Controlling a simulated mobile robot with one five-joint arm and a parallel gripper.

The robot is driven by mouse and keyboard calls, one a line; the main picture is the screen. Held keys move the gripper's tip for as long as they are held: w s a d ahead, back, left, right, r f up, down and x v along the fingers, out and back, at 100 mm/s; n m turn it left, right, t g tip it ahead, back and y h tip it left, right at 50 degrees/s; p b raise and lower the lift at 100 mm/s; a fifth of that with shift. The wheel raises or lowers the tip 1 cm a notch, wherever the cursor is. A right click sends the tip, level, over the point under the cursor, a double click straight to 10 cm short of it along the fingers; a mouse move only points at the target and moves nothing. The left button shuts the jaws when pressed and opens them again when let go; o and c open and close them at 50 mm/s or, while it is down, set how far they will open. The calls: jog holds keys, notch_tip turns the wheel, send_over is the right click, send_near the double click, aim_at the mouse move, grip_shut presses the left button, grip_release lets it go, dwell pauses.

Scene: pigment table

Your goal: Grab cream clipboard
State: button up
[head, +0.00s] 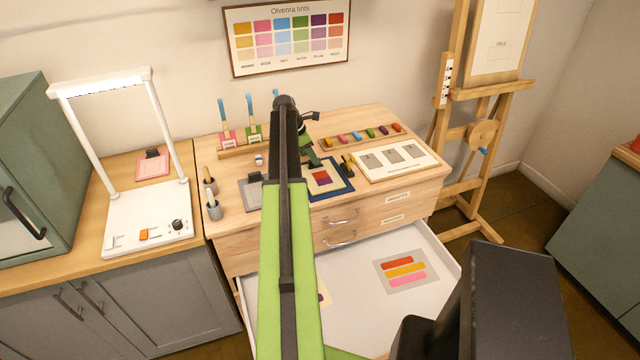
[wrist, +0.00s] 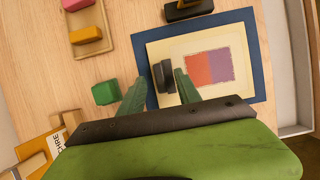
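The cream clipboard (wrist: 218,107) lies on a dark blue mat (wrist: 259,80) in the wrist view. It has a red and purple swatch and a black clip (wrist: 163,76) at its left edge. In the head view the cream clipboard (head: 321,190) is partly hidden by my arm. My gripper (wrist: 161,78) is open, with its green fingers on either side of the black clip. The right finger looks close to the clip; a gap shows at the left one. Contact cannot be told. My gripper (head: 313,159) also shows over the desk in the head view.
A grey clipboard (head: 250,196) lies left of my arm. A pink one (head: 153,166) lies by the light stand. A tray of coloured blocks (head: 329,143) and a white card (head: 370,173) are near the mat. An open drawer (head: 345,297) juts out below.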

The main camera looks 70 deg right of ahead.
jog(key=shift+x, duration=0.9)
jog(key=shift+w+r, duration=0.1)
jog(key=shift+r, duration=0.15)
grip_shut()
jog(key=shift+a, duration=0.1)
